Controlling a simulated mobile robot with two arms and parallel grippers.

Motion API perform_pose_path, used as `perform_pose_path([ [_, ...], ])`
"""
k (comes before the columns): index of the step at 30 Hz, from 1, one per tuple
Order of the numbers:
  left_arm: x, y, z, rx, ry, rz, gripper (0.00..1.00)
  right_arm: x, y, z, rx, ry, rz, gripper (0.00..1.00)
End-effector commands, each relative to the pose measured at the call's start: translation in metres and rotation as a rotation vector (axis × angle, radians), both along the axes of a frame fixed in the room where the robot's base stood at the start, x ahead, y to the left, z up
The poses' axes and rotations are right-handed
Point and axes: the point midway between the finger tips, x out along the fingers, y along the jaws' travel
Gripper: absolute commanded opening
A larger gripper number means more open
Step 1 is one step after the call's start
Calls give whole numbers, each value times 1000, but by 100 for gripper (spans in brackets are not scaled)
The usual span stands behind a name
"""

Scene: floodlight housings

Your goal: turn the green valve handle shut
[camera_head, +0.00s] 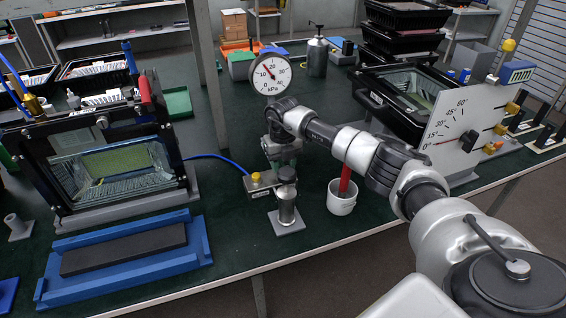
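A small pressure gauge (271,74) with a white dial marked kPa stands above the valve fitting. The valve stand has a metal body (287,205) on a grey plate, with a yellow knob (256,177) and a blue hose on its left. A green part (284,152), which looks like the valve handle, shows just below my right gripper. My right gripper (277,140) points down at it; its fingers are small and dark, so I cannot tell whether they grip it. The handle's angle is mostly hidden. My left gripper is out of view.
A framed floodlight housing (110,165) stands at left, behind a blue tray (125,262). A white cup (341,203) with a red handle is right of the valve, close to my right arm. An angle dial board (455,125) stands at right.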

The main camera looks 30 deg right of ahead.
Motion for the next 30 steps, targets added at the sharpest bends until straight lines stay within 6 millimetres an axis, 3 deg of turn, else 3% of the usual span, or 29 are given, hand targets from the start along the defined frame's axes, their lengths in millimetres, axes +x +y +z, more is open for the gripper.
perform_pose_path([
  [6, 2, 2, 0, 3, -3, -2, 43, 0, 0, 0, 0, 0, 0, 40],
  [14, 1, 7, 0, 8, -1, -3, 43, 0, 0, 0, 0, 0, 0, 2],
  [23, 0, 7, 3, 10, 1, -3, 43, 0, 0, 1, 1, -1, -39, 3],
  [30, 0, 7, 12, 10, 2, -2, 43, 0, 0, 3, 0, 0, -177, 3],
])
